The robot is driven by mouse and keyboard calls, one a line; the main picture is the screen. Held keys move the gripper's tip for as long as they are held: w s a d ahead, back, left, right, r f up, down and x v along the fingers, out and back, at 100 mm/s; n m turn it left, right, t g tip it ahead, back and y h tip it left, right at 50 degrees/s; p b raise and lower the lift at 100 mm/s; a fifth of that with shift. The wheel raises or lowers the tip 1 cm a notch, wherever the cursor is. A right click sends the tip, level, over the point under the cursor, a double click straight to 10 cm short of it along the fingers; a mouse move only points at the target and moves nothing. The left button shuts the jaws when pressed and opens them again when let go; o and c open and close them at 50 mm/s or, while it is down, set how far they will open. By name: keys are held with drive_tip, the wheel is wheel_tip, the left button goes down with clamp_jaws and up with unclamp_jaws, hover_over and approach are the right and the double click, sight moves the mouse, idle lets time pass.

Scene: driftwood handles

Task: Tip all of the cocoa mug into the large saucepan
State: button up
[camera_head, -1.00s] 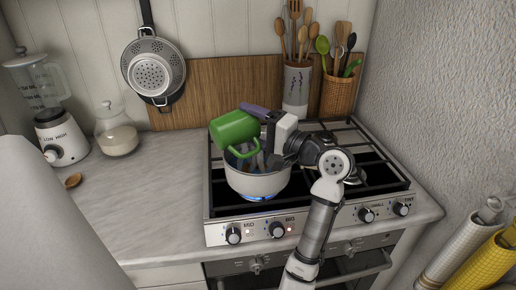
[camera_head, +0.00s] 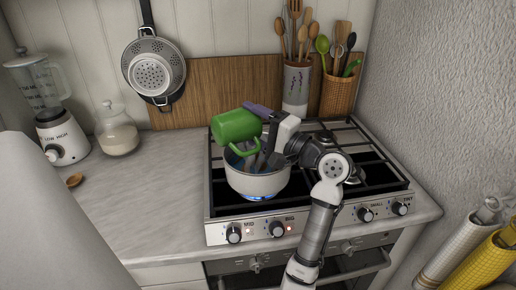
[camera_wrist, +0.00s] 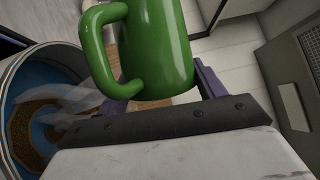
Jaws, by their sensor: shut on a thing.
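My gripper (camera_head: 262,122) has purple fingers and is shut on the green mug (camera_head: 236,126). It holds the mug tilted on its side above the large saucepan (camera_head: 258,184), a white pot on the front left burner. The mug's handle hangs down toward the pan. The mug's inside is hidden in both views, so what it holds cannot be seen. In the wrist view the mug (camera_wrist: 158,45) is between the fingers, and the saucepan (camera_wrist: 12,85) is at the left, blue inside with brown contents and pale wisps above.
The stove (camera_head: 390,190) has a lit blue flame under the pan. A lavender-pattern utensil pot (camera_head: 296,90) and a wicker holder (camera_head: 337,98) stand behind. A blender (camera_head: 62,135) and a glass jar (camera_head: 118,132) stand left. The counter (camera_head: 150,210) between is clear.

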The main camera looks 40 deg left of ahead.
drive_tip(key=shift+w+m+p, duration=0.2)
drive_tip(key=shift+m+p, duration=0.15)
drive_tip(key=shift+m, duration=0.25)
idle(0.3)
drive_tip(key=shift+w+d+r+m+t+y+p, duration=0.15)
drive_tip(key=shift+r+m+t+y+p, duration=0.1)
drive_tip(key=shift+r+m+p, duration=0.25)
drive_tip(key=shift+w+r+m+t+y+p, duration=0.1)
drive_tip(key=shift+r+m+t+y+p, duration=0.2)
drive_tip(key=shift+m+p, duration=0.25)
idle(0.3)
drive_tip(key=shift+w+d+f+m+t+y+p, duration=0.1)
drive_tip(key=shift+w+m+t+y+p, duration=0.2)
drive_tip(key=shift+m+p, duration=0.5)
idle(0.5)
